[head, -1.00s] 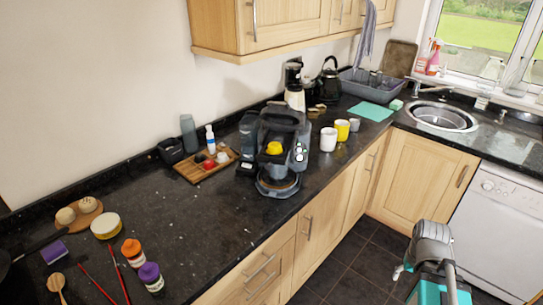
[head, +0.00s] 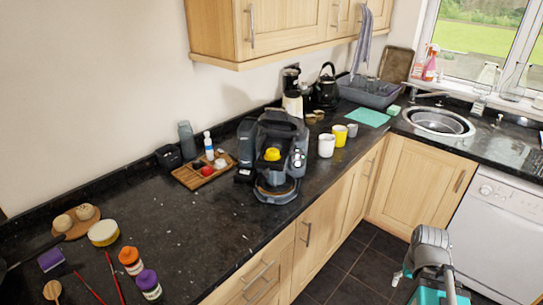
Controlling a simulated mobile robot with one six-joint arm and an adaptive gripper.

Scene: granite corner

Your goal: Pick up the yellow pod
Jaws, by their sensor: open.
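The yellow pod (head: 272,154) is a small bright yellow piece. It sits in the middle of the dark grey coffee machine (head: 297,160), under the machine's raised arched top. I cannot tell exactly what it rests on. A grey and teal part of my own body shows at the bottom right. I cannot make out my gripper's fingers in this view, and nothing of mine is near the pod.
A wooden tray (head: 186,178) with a red piece (head: 207,170) and a white bottle is left of the machine. A white mug (head: 327,143) and a yellow cup (head: 340,136) stand to its right. Orange-capped (head: 130,260) and purple-capped (head: 148,284) jars stand at front left.

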